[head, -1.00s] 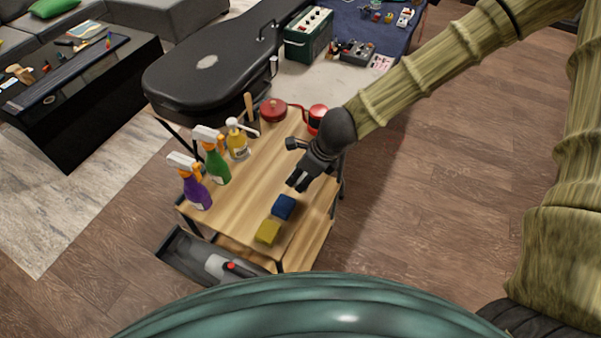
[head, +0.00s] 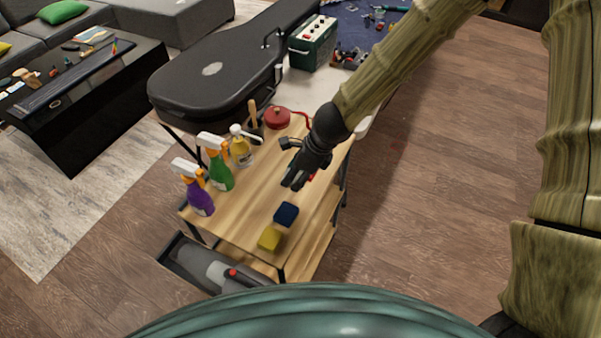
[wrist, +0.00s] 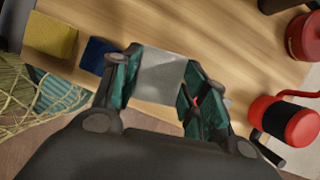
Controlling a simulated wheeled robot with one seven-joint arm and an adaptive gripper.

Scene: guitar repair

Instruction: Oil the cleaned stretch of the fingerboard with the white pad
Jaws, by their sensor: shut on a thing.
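My gripper (head: 291,184) hangs above the wooden top of the cart (head: 245,210). In the wrist view, my gripper (wrist: 157,85) is shut on a pale grey-white pad (wrist: 160,78), held between its two fingers. The pad seems clear of the wood, and its lower part is hidden by the gripper. In the head view I cannot make out the pad. I cannot pick out the guitar's fingerboard in either view.
A blue block (head: 286,214) and a yellow block (head: 269,238) lie near the cart's front edge. Several spray and pump bottles (head: 218,165) stand at its left. A black guitar case (head: 205,85) and a red round container (head: 277,117) are behind. Floor at right is clear.

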